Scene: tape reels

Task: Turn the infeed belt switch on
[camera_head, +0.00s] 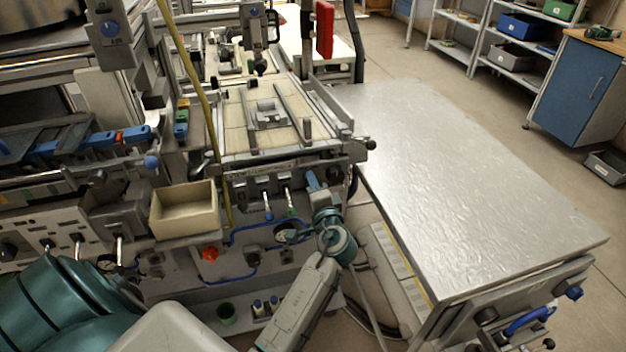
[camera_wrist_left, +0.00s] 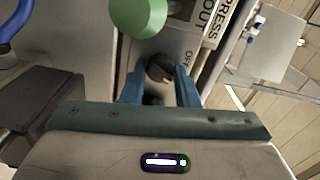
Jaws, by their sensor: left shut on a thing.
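In the head view my left gripper (camera_head: 313,181) is at the front right corner of the belt machine, just below the belt's end. The knob is hidden there behind the gripper. My right gripper is not in view.
A bare metal table (camera_head: 470,170) stands to the right of my arm. A cream bin (camera_head: 184,209), small levers and a red knob (camera_head: 210,253) are left of the gripper.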

